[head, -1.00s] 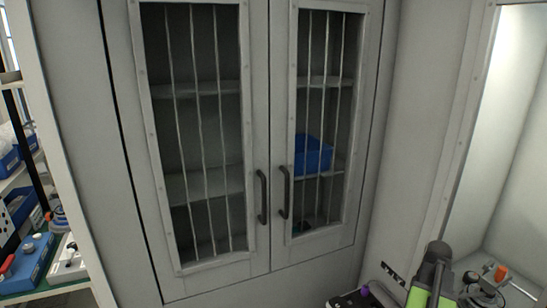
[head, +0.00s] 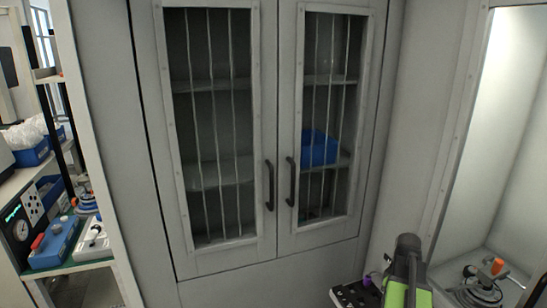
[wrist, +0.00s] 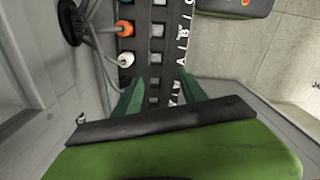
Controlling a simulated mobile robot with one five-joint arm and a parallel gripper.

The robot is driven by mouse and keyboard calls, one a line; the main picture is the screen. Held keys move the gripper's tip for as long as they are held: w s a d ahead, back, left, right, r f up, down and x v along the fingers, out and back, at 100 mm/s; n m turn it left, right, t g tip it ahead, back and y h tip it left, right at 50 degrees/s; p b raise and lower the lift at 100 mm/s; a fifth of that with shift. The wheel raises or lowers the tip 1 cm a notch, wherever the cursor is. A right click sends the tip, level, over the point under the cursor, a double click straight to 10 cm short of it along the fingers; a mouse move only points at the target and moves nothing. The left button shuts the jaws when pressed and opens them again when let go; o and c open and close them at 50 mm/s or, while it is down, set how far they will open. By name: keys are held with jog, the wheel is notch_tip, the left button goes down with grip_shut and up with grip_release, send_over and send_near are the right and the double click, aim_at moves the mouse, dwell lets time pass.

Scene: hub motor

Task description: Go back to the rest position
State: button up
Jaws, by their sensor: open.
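My gripper (wrist: 158,90) shows in the wrist view with its two green fingers apart and nothing between them. The fingers point toward a black panel (wrist: 157,72) with square slots and white letters. I cannot tell whether they touch it. In the head view my green and dark grey arm (head: 405,275) stands at the lower right, in front of the wall beside the cabinet (head: 265,262). The fingertips cannot be made out there.
An orange plug (wrist: 125,28) and a white plug (wrist: 126,59) with grey cables sit by the panel. The cabinet's barred doors are shut, with a blue bin (head: 318,148) inside. A shelf with devices (head: 55,242) stands left. A lit alcove (head: 500,200) holds a round device at right.

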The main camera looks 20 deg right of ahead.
jog(key=w+a+n, duration=0.2)
jog(key=w+a, duration=0.4)
jog(key=a, duration=0.3)
jog(key=w+a+n, duration=0.2)
jog(key=w+a, duration=0.3)
jog(key=a, duration=0.5)
jog(key=a+m, duration=0.7)
jog(key=a, duration=1.6)
jog(key=shift+w, duration=0.4)
